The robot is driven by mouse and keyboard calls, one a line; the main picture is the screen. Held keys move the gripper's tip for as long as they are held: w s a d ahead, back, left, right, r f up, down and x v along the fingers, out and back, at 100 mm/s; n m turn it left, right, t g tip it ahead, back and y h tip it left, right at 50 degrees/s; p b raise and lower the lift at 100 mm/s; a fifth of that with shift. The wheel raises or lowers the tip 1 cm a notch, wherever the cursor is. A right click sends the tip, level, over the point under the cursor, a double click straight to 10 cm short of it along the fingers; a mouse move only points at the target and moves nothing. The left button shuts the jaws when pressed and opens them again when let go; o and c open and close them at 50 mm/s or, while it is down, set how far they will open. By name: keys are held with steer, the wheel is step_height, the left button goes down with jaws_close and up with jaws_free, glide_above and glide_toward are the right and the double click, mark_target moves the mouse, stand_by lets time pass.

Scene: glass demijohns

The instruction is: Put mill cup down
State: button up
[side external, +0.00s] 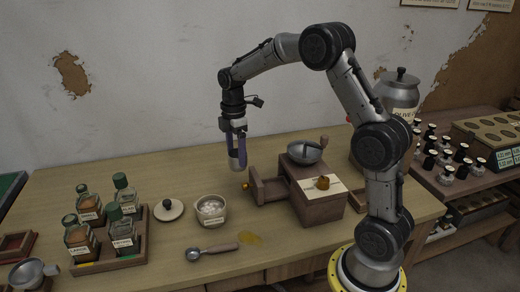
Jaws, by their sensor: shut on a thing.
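My gripper (238,166) hangs pointing down over the table, left of the wooden mill (318,207). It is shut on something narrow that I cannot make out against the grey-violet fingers. I cannot pick out a separate mill cup with certainty. The mill has a metal bowl (304,153) on top, a crank and a pale label. A wooden drawer-like part (270,191) stands out from its left side, with a brass knob (245,187) just below my fingertips. I cannot tell whether the fingers touch it.
A rack (139,245) of spice jars and a metal cup (34,272) stand left. The table behind the lid is clear.

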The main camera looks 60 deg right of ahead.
steer(key=w+a, duration=0.5)
steer(key=s+a+r, duration=0.1)
steer(key=s, duration=0.9)
steer(key=s+a+r, duration=0.1)
steer(key=s, duration=0.9)
steer(key=shift+r, duration=0.35)
steer(key=shift+f, duration=7.3)
steer(key=shift+f, duration=0.3)
steer(key=shift+f, duration=0.45)
steer(key=o, duration=1.2)
